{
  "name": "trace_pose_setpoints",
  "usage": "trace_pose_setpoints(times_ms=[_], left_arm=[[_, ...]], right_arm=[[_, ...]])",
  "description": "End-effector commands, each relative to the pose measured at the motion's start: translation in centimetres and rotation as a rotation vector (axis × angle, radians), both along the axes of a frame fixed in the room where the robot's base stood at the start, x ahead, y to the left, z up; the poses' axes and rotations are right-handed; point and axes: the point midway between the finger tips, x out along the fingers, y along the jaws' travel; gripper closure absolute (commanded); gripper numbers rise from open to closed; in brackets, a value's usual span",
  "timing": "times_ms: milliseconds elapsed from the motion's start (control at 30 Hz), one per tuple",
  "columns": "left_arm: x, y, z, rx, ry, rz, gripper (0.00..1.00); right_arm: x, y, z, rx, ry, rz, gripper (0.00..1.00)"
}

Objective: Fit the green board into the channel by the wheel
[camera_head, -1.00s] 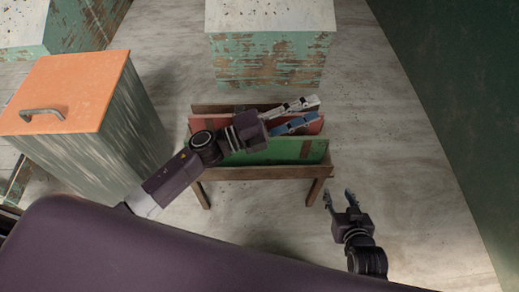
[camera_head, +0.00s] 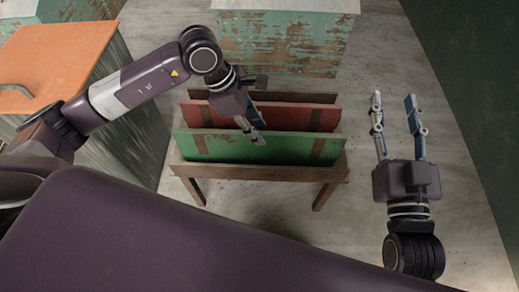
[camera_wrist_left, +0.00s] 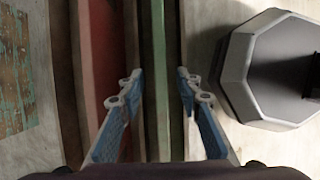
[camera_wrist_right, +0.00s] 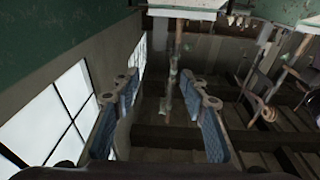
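The green board (camera_head: 230,147) with brown patches stands on edge at the front of a low wooden rack (camera_head: 270,173). My left gripper (camera_head: 252,130) is over the top of this board, pointing down. In the left wrist view, its open fingers (camera_wrist_left: 160,76) straddle the thin green board edge (camera_wrist_left: 160,35), with a gap on each side. My right gripper (camera_head: 396,110) is open and empty, to the right of the rack. Its open fingers also show in the right wrist view (camera_wrist_right: 163,85). I cannot make out the wheel or its channel.
A red board (camera_head: 285,116) and a brown board (camera_head: 290,97) stand behind the green one. A worn green block (camera_head: 285,40) is beyond the rack. An orange-topped cabinet (camera_head: 60,55) stands at the left. Bare floor lies right of the rack.

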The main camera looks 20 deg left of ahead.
Motion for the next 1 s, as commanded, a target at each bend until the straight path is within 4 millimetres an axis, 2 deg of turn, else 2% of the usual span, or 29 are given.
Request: trace_pose_setpoints(times_ms=[300, 567, 1000], left_arm=[[0.2, -0.7, -2.4, 0.0, 0.002, 0.001, 0.68], [0.3, -1.1, -3.4, 0.0, 0.002, 0.001, 0.68], [0.4, -2.3, -7.2, 0.0, 0.001, 0.001, 0.68]], right_arm=[[-0.9, 0.2, 3.9, 0.047, -0.174, 0.01, 0.6], [-1.6, 0.3, 5.7, 0.071, -0.259, 0.015, 0.6], [-6.0, -0.1, 11.9, 0.169, -0.6, 0.033, 0.6]])
